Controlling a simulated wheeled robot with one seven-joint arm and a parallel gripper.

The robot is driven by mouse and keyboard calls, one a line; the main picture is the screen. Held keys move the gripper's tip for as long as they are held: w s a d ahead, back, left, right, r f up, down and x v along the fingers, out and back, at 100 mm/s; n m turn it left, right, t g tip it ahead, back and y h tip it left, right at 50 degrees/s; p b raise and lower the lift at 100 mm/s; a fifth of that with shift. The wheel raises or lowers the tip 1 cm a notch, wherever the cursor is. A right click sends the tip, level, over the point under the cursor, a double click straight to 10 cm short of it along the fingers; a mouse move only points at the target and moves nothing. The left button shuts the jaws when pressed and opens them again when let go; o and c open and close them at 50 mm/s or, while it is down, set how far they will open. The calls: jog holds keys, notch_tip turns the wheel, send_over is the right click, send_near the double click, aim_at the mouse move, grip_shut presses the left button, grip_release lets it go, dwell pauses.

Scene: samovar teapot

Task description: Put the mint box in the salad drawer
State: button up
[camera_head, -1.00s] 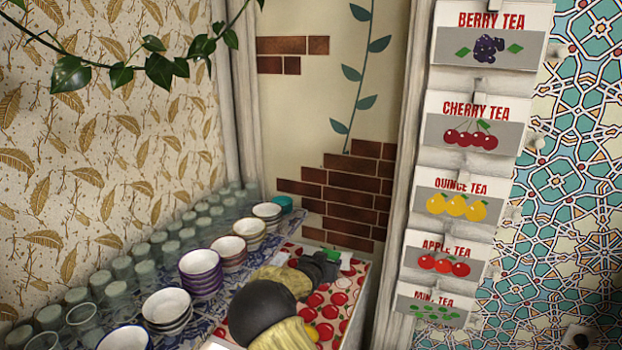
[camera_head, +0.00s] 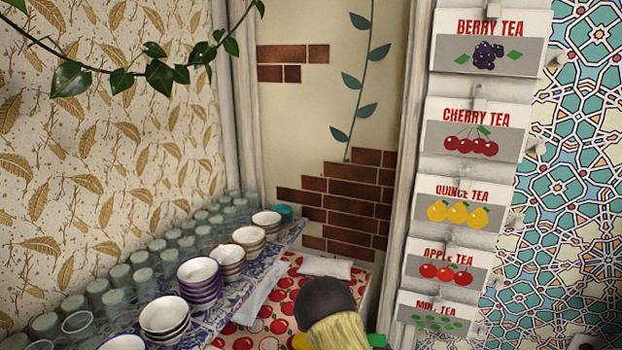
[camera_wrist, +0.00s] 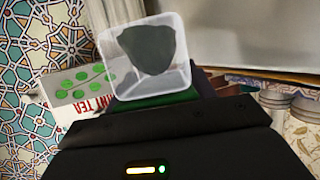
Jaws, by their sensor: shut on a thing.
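The mint box is a small clear, frosted box (camera_wrist: 150,60) with a dark green mass inside and a green part below it. It stands close in front of my gripper (camera_wrist: 165,98) in the wrist view, and my gripper is shut on it. The fingertips are mostly hidden behind the black gripper body. In the head view, only a small green patch (camera_head: 377,341) shows at the bottom edge beside my arm; it may be part of the box. I cannot make out a salad drawer in either view.
The mint tea holder (camera_head: 439,312) hangs lowest in a column of tea holders on the right; its label (camera_wrist: 78,90) shows left of the box in the wrist view. Stacked bowls (camera_head: 199,281) and several glasses (camera_head: 120,277) line the left shelf. A cherry-patterned cloth (camera_head: 279,303) lies behind my arm.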

jog(key=s+a+f+n+y, duration=0.1)
jog(key=s+a+f, duration=0.1)
jog(key=s, duration=0.4)
jog(key=shift+a+f+n+y, duration=0.25)
jog(key=shift+n+y, duration=0.05)
jog(key=shift+y, duration=0.1)
jog(key=shift+s, duration=0.1)
jog(key=s+f, duration=0.4)
jog(key=f, duration=0.1)
jog(key=shift+s+f, duration=0.15)
jog(key=shift+f, duration=0.1)
